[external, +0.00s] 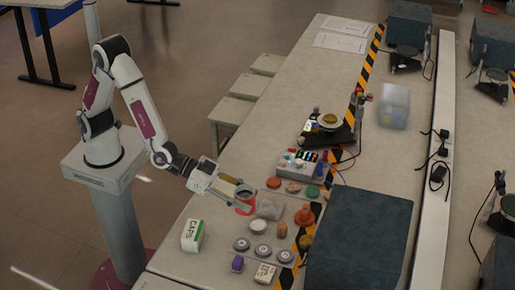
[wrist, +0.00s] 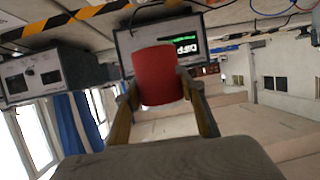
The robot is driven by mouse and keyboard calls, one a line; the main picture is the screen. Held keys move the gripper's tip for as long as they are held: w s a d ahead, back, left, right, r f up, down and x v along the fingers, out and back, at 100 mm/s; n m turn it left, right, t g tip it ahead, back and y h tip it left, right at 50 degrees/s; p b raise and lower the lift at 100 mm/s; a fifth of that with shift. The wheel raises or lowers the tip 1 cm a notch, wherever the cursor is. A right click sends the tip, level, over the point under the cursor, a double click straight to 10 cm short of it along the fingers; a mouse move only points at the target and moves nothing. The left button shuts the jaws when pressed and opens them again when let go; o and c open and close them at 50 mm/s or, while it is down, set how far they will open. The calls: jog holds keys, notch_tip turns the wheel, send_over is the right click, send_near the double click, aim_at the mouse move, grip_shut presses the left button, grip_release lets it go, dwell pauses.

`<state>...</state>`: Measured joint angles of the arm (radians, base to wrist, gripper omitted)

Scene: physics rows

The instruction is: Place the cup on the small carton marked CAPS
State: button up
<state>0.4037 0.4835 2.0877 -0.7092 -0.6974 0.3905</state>
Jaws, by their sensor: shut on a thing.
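The red cup (external: 244,208) is between the fingers of my gripper (external: 240,193) over the near part of the table; its dark opening faces up in the external view. The wrist view shows the cup (wrist: 158,76) clasped between both fingers of my gripper (wrist: 160,92). I cannot tell how far it is above the table. The small white carton marked CAPS (external: 192,236), with a green side, stands near the table's left edge, below and left of the cup in the external view. Its top is bare.
A big dark box (external: 358,242) fills the right side.

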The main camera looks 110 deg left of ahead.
jog(key=s+d, duration=0.6)
jog(key=d, duration=0.2)
jog(key=n+y, duration=0.3)
send_over(192, 229)
jog(key=shift+f+g, duration=0.3)
jog(key=shift+f, duration=0.05)
jog(key=shift+f, duration=0.15)
jog(key=shift+f, duration=2.75)
jog(key=shift+f, duration=2.1)
